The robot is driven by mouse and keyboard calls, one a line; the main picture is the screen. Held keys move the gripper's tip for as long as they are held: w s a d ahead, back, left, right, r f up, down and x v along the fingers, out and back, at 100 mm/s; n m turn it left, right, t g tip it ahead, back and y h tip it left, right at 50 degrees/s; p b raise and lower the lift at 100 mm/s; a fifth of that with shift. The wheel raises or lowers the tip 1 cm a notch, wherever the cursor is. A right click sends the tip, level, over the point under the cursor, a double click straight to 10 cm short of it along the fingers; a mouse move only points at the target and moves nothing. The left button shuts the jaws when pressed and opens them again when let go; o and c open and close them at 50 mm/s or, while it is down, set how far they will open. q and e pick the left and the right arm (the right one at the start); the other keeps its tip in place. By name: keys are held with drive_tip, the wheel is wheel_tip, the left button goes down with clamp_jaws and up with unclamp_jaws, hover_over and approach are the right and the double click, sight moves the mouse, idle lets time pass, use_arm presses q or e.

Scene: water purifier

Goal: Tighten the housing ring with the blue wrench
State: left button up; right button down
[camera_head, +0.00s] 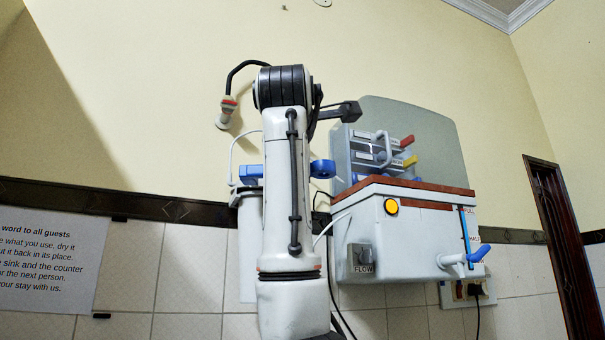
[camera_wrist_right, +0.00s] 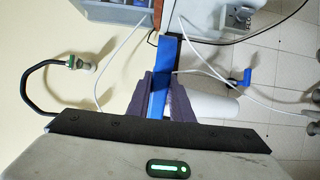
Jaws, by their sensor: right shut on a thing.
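In the right wrist view, my right gripper (camera_wrist_right: 160,84) is shut on a flat blue bar, the blue wrench (camera_wrist_right: 164,55). The bar stands out past the fingertips. The white housing (camera_wrist_right: 207,106) lies just beyond the fingers, partly hidden by them. In the head view, the white housing (camera_head: 248,245) hangs at the wall under a blue part (camera_head: 250,172). A blue loop, apparently one end of the wrench (camera_head: 322,170), shows right of my arm. The arm hides the stretch between, so I cannot tell how wrench and ring meet. My left gripper is not in view.
The purifier body (camera_head: 400,235) with a blue-handled tap (camera_head: 478,254) is right of my arm. White tubes (camera_head: 325,228) run close by. A notice (camera_head: 75,255) hangs at lower left.

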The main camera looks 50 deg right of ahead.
drive_tip(key=b+v, duration=0.1)
drive_tip(key=v, duration=0.5)
drive_tip(key=shift+s+a+b, duration=0.2)
drive_tip(key=shift+s+b, duration=0.05)
drive_tip(key=shift+b, duration=0.1)
idle(0.7)
idle(0.4)
